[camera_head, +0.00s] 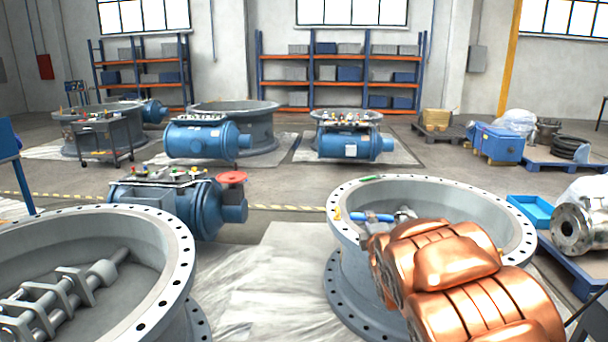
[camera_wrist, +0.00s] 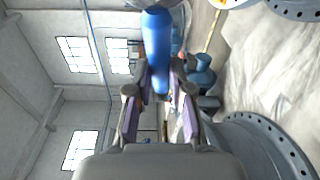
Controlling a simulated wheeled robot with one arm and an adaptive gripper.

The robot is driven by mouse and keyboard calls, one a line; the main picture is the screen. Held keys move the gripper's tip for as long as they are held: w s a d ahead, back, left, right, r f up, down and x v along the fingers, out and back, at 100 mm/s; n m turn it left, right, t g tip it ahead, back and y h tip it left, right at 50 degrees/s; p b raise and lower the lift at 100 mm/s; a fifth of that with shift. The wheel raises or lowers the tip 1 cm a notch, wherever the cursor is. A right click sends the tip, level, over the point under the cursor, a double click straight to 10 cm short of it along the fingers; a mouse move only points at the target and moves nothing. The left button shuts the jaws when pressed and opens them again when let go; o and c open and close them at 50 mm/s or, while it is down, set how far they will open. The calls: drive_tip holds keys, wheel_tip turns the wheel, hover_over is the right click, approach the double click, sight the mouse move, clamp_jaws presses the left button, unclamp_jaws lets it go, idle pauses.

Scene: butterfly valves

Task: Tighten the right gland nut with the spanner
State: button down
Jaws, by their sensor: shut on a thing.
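My gripper (camera_head: 398,220) is over the left part of the right-hand grey valve body (camera_head: 342,238). It is shut on a tool with a blue handle, which I take to be the spanner (camera_head: 372,217). The handle points left in the head view. In the wrist view the blue handle (camera_wrist: 156,40) stands up from between the purple-padded fingers of my gripper (camera_wrist: 160,90). The spanner's working end does not show clearly. I cannot make out the right gland nut; my copper-coloured arm covers much of that valve.
Another large valve body (camera_head: 170,270) with a bolted rim stands at the left. A blue actuator with a red handwheel (camera_head: 231,178) lies behind, between them. A small green item (camera_head: 371,178) is on the right valve's rim. Pallets and a blue tray (camera_head: 532,209) stand at the right.

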wheel_tip(320, 180, up, 16)
drive_tip(key=p, duration=1.4)
drive_tip(key=shift+r+p, duration=0.15)
drive_tip(key=shift+p, duration=0.25)
